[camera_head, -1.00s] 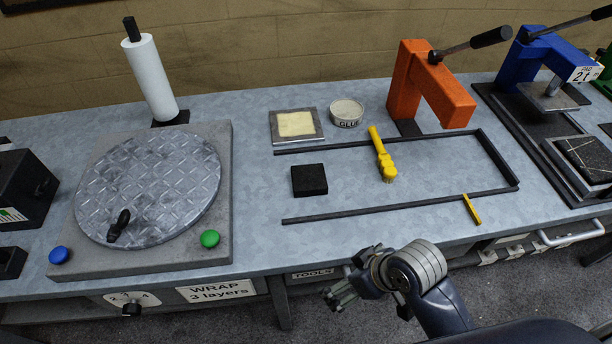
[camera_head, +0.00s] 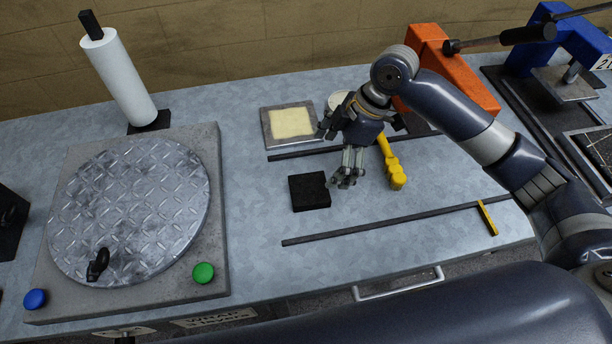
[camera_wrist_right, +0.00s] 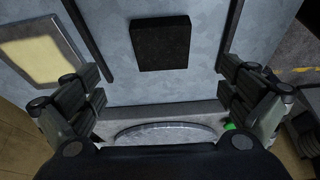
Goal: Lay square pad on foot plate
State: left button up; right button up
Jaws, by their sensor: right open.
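The black square pad (camera_head: 309,191) lies flat on the grey bench between two dark rails. It also shows ahead of the fingers in the right wrist view (camera_wrist_right: 161,43). A flat grey square plate (camera_head: 267,129) with a cream patch on it, which looks like the foot plate, lies behind the pad; in the wrist view it is at the upper left (camera_wrist_right: 81,42). My right gripper (camera_head: 338,150) is open and empty above the bench, just behind and right of the pad, its fingers spread wide. My left gripper is not in view.
A yellow-handled brush (camera_head: 392,168) lies right of the pad. The glue tin (camera_head: 338,99) is partly hidden behind my right gripper. An orange press (camera_head: 452,70) stands at the back right. A round tread-plate turntable (camera_head: 135,205) and a white roll (camera_head: 119,77) stand left.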

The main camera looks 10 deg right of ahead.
aim_at(310, 188)
jog(key=x, duration=0.4)
jog(key=shift+p, duration=0.3)
jog(key=shift+a+f, duration=0.15)
jog(key=shift+f, duration=0.2)
jog(key=x, duration=0.2)
jog(key=p+x, duration=0.1)
jog(key=x, duration=0.1)
jog(key=shift+s+a, duration=0.15)
jog(key=shift+s, duration=0.05)
jog(key=shift+a+f, duration=0.2)
jog(key=shift+f, duration=0.35)
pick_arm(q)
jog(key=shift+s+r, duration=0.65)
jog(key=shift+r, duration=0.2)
pick_arm(e)
jog(key=shift+w, duration=0.1)
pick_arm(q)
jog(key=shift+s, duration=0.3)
pick_arm(e)
jog(key=c, duration=1.4)
